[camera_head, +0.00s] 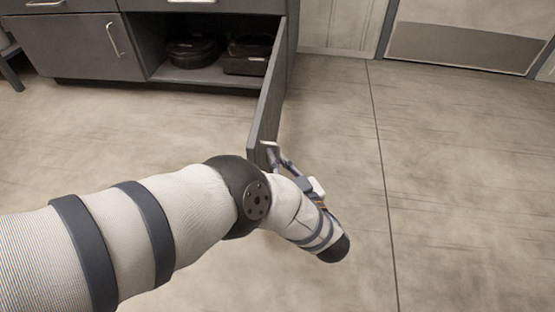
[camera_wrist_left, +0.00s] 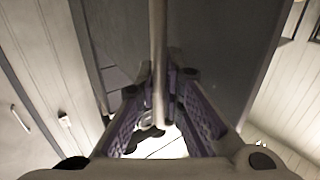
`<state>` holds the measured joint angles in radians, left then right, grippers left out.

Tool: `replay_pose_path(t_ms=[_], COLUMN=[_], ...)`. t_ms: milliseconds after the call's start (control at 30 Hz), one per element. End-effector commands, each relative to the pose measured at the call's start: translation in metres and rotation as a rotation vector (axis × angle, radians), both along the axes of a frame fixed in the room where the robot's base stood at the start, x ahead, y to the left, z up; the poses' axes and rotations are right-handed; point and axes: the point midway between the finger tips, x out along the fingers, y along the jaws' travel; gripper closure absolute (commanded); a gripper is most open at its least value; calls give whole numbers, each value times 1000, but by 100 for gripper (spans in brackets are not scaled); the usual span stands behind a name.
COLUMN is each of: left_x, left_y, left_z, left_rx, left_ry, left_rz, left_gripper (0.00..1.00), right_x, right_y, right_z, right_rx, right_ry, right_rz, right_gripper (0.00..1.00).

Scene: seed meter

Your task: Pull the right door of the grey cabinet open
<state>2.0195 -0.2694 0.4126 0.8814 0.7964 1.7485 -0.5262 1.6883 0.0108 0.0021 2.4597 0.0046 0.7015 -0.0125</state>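The grey cabinet (camera_head: 78,48) stands at the upper left in the head view. Its right door (camera_head: 268,100) is swung wide open and shows nearly edge-on, pointing out into the room. Its left door (camera_head: 85,50) is closed. My left gripper (camera_head: 270,152) is at the free end of the right door, on its outer side. In the left wrist view, the door's bar handle (camera_wrist_left: 158,40) runs between the purple-padded fingers of my left gripper (camera_wrist_left: 160,85), which close in on it from both sides. My right gripper is not in view.
Black pans and a black case (camera_head: 248,55) sit inside the open compartment. The floor (camera_head: 450,190) right of the door is clear. A wall door with a metal plate (camera_head: 460,45) is at the upper right. A stool leg (camera_head: 12,72) shows at the far left.

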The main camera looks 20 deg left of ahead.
Motion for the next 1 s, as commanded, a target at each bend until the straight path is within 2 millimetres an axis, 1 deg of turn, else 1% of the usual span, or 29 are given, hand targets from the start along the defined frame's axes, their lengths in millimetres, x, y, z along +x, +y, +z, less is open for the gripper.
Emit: replay_pose_path(t_ms=[33,100,400,467,600,733,833,1000], left_x=[1,1,-1,-5,-25,-42,-49,-51], left_y=[1,1,-1,-6,-28,-46,-52,-54], left_z=[0,0,0,0,-1,0,0,0], left_rx=[1,1,0,-1,-2,0,1,1], left_ry=[-1,-1,0,1,3,1,-1,-1], left_rz=[-1,-1,-1,-2,-4,-2,-1,0], left_gripper=[82,70,70,70,70,70,70,70], right_x=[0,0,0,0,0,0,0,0], right_y=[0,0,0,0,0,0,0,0], right_z=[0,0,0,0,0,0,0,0], right_rx=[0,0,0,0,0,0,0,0], right_ry=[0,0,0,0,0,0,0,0], right_rz=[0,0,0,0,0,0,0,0], right_gripper=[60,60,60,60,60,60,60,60])
